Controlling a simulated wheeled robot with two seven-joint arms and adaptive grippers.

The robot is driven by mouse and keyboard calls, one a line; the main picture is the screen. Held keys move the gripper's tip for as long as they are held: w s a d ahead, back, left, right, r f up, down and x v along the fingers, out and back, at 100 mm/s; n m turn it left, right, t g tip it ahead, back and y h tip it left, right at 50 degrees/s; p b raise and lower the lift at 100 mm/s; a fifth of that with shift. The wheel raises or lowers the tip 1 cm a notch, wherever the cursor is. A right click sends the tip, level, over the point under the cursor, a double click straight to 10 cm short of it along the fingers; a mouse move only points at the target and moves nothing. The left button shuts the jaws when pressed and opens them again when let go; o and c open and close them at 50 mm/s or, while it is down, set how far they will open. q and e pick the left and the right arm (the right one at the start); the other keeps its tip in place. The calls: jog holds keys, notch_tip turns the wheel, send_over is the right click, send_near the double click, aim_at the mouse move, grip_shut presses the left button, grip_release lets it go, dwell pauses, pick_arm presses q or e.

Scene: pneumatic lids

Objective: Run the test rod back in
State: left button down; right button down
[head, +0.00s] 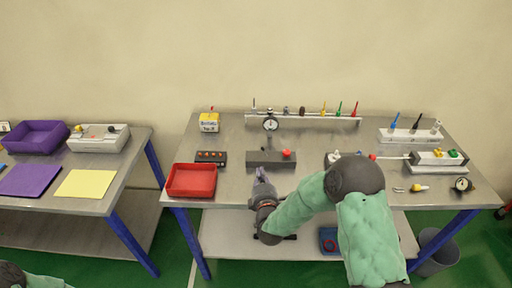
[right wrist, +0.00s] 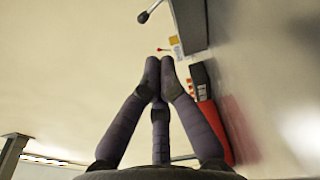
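My right gripper (head: 261,172) is over the table's front middle, just in front of a grey block (head: 257,159) with a red button on top. In the right wrist view its fingertips (right wrist: 160,62) meet with nothing seen between them. The grey block (right wrist: 190,25) is beyond the fingertips there, with a dark-knobbed lever (right wrist: 146,15) standing out from it. A thin pale rod (head: 393,157) runs left from a grey-and-white unit (head: 437,160) at the right; a red knob (head: 373,156) is near its left end, partly hidden by my arm. My left gripper is out of view.
A red tray (head: 191,181), a black button panel (head: 211,157) and a yellow box (head: 209,122) stand at the left. A rail (head: 315,118) with several coloured pins and a gauge is at the back. A small gauge (head: 462,184) is at the right front.

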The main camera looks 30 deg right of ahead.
aim_at(257, 159)
jog(key=shift+s+r, duration=0.2)
jog(key=shift+b+x, duration=1.1)
jog(key=shift+x, duration=3.95)
jog(key=shift+a, duration=0.1)
